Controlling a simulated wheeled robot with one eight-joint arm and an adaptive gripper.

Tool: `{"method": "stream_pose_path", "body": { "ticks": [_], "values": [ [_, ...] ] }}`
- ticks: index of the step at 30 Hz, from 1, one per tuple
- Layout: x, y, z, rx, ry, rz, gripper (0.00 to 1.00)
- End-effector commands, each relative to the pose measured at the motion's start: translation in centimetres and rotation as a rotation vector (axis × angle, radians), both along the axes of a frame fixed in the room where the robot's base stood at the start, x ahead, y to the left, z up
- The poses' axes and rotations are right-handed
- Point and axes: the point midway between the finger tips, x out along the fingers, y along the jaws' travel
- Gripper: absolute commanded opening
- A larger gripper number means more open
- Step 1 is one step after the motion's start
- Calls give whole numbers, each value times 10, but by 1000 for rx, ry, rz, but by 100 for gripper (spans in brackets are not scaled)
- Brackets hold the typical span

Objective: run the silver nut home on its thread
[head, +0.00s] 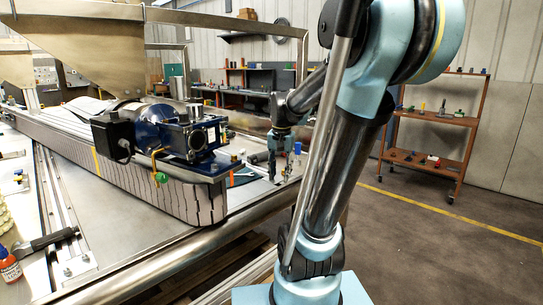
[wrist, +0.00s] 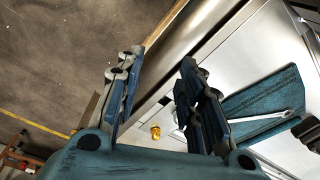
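I cannot make out the silver nut or its thread in either view. My gripper (head: 283,168) hangs fingers-down over the table's edge region, right of the conveyor's end. In the wrist view its two dark blue fingers (wrist: 161,62) stand apart with nothing visible between their tips. The wrist view shows table edge and floor beyond the fingers. A small yellow-gold piece (wrist: 155,131) shows low between the fingers; whether it is a nut is too small to tell.
The conveyor (head: 160,190) with a blue motor (head: 160,133) stands left of my gripper. A teal mat (wrist: 262,100) bears a silver spanner (wrist: 258,119). An orange shelf (head: 436,118) stands behind, right.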

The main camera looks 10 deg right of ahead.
Motion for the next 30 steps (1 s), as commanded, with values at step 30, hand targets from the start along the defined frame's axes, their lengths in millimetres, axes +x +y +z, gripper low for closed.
{"method": "stream_pose_path", "body": {
  "ticks": [30],
  "values": [
    [184,-1,-6,21,91,-458,34]
  ]
}}
